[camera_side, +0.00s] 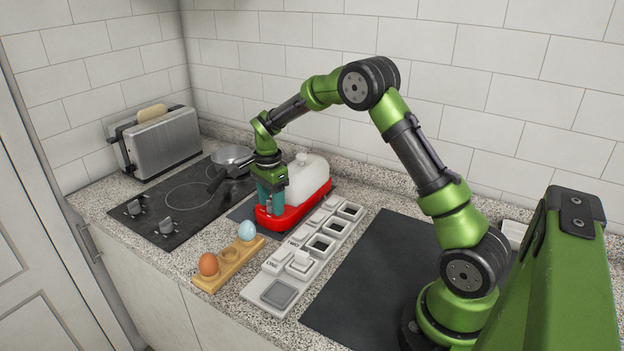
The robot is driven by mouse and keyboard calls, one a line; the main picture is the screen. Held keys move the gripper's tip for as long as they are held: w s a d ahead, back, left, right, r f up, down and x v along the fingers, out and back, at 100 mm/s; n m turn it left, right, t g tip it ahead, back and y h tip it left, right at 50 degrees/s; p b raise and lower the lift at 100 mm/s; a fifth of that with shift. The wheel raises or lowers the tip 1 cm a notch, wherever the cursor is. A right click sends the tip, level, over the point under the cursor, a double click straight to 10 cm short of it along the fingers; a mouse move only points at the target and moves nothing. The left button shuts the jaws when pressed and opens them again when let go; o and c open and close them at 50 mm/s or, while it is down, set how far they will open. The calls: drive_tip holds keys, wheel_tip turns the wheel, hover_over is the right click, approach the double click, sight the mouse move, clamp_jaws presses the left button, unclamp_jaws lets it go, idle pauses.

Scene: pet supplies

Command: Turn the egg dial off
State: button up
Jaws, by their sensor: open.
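A red appliance (305,208) with a translucent white lid (308,176), which looks like an egg cooker, stands on a dark mat in the middle of the counter. My gripper (270,208) points down at the left front end of its red base. Its teal fingers are open, with nothing visible held between them. The fingers cover that end of the base, so I cannot make out a dial there or whether they touch one. A brown egg (208,264) and a pale blue egg (247,231) sit in a wooden holder (230,261) in front.
A black cooktop (185,192) with two knobs (166,226) and a pan (232,158) lies left of the appliance. A toaster (160,140) stands behind it. A white tray (268,290) with square slots lies right of the eggs. A dark mat (365,270) beside it is bare.

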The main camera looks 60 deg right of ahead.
drive_tip(key=shift+f, duration=0.1)
clamp_jaws()
idle(0.4)
